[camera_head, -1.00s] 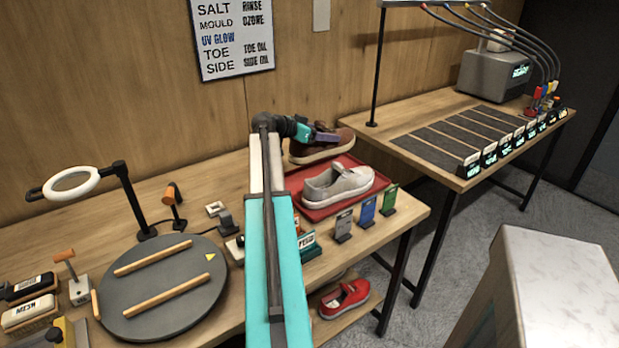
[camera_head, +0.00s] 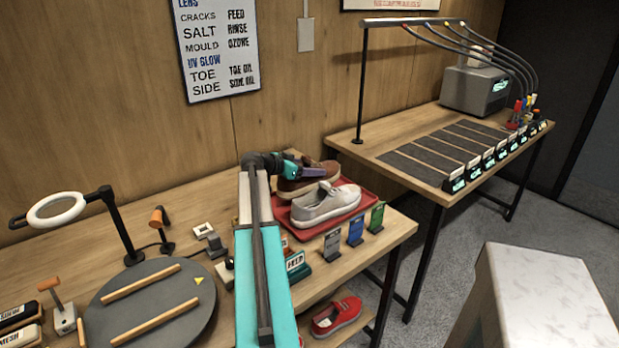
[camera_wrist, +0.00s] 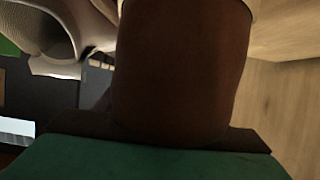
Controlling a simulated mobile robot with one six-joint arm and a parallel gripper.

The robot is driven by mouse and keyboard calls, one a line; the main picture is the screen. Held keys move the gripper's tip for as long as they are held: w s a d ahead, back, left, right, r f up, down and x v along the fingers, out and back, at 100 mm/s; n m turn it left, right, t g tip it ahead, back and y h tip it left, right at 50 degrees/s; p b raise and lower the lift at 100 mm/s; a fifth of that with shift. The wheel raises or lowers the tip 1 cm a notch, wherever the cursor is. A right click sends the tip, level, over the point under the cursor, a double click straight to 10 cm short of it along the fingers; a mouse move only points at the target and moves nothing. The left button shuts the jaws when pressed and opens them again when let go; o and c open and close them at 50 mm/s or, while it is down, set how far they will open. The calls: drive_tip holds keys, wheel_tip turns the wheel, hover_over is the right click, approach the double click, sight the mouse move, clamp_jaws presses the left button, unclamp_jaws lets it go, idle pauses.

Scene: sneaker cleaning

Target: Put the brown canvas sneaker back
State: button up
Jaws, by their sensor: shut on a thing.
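The brown canvas sneaker (camera_head: 292,186) is in my gripper (camera_head: 314,172), right behind the grey-white sneaker in the head view. My gripper is shut on it. In the wrist view the brown sneaker (camera_wrist: 185,70) fills the middle, just beyond the dark jaw edge. The grey-white sneaker (camera_head: 325,204) rests on the red tray (camera_head: 362,206) and hides the brown sneaker's lower front. I cannot tell whether the brown sneaker touches the tray or the table. Part of the grey-white sneaker (camera_wrist: 45,30) shows at the wrist view's upper left.
Small coloured label stands (camera_head: 356,230) line the table's front edge. A round grey turntable (camera_head: 150,325) and a ring lamp (camera_head: 56,209) are at left. A red shoe (camera_head: 336,317) lies on the lower shelf. A second table with dark mats (camera_head: 430,160) stands at right.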

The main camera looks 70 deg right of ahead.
sight(280, 176)
drive_tip(key=shift+f, duration=0.15)
drive_tip(key=shift+f+p, duration=0.4)
drive_tip(key=shift+f, duration=1.4)
drive_tip(key=o, duration=1.5)
drive_tip(key=shift+c, duration=0.2)
drive_tip(key=shift+w+a, duration=0.15)
drive_tip(key=b+v, duration=0.2)
drive_tip(key=v, duration=0.9)
drive_tip(key=shift+w+a, duration=0.15)
drive_tip(key=shift+a, duration=0.15)
drive_tip(key=shift+r, duration=0.1)
